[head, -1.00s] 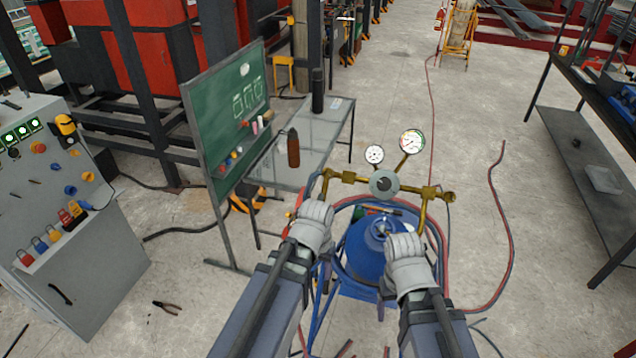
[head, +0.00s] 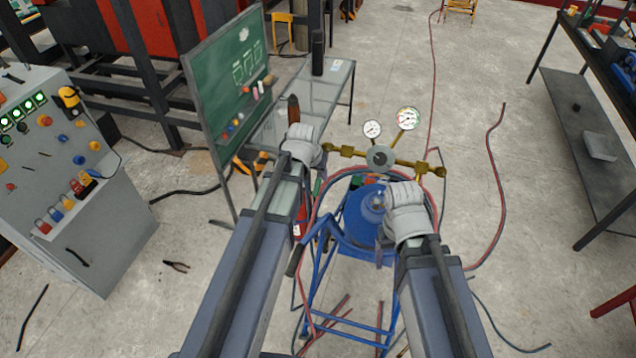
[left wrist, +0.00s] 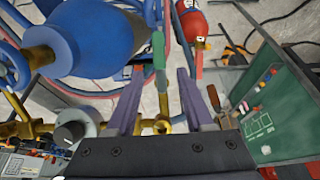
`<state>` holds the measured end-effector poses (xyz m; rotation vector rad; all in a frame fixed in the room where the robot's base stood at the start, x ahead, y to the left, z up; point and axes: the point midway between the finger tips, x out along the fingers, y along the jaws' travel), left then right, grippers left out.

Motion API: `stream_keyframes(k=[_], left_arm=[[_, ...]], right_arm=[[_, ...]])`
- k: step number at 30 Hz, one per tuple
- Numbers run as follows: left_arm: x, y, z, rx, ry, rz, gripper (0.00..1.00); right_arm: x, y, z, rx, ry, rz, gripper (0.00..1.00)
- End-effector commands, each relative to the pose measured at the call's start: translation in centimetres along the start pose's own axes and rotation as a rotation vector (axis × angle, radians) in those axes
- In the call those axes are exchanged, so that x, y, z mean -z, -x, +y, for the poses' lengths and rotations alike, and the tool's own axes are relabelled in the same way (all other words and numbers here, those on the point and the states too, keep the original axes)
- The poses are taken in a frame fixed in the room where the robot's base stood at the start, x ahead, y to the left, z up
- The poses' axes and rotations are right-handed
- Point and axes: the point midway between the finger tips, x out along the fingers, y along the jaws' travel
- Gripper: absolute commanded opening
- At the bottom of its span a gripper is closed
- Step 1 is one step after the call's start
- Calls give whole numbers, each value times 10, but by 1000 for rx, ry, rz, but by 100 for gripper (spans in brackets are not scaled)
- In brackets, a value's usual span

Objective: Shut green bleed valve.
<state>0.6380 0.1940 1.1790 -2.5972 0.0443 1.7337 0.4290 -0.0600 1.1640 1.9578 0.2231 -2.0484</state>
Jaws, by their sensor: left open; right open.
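The green bleed valve lever (left wrist: 159,50) shows in the left wrist view, standing near the brass pipework between the tips of my left fingers. I cannot tell whether they touch it. My left gripper (left wrist: 161,72) is open around it; in the head view the left gripper (head: 304,142) is at the left end of the brass manifold (head: 408,163) and hides much of that end. The manifold carries two round gauges and a grey central disc (head: 380,158). My right gripper (head: 404,200) is open, in front of the manifold's right side, beside the blue cylinder (head: 362,214).
A blue cart frame (head: 345,327) holds the cylinder, with red and blue hoses around it. A red bottle (left wrist: 193,22) shows in the left wrist view. The green chalkboard (head: 228,85) and glass table stand left; a grey control cabinet (head: 100,235) is further left.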

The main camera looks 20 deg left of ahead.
Motion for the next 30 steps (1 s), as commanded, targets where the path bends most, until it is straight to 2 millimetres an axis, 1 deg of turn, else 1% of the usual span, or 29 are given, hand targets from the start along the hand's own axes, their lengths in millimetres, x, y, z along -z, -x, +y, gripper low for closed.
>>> stream_keyframes(k=[1,9,12,16,24,26,30], left_arm=[[-1,-11,0,0,0,0,52],[-2,-48,0,0,0,-1,52],[-1,-58,0,0,0,-1,52],[-1,-65,0,0,0,-1,52],[0,-64,0,0,0,-1,52],[0,-64,0,0,0,-1,47],[0,-64,0,0,0,-1,31]], right_arm=[[1,-10,-1,0,-1,0,76],[3,-44,-4,0,-4,2,76],[4,-54,-5,0,-4,2,76],[4,-60,-6,0,-4,3,76],[4,-59,-5,0,-4,3,76],[4,-59,-6,0,-4,2,76],[4,-59,-5,0,-4,2,76]])
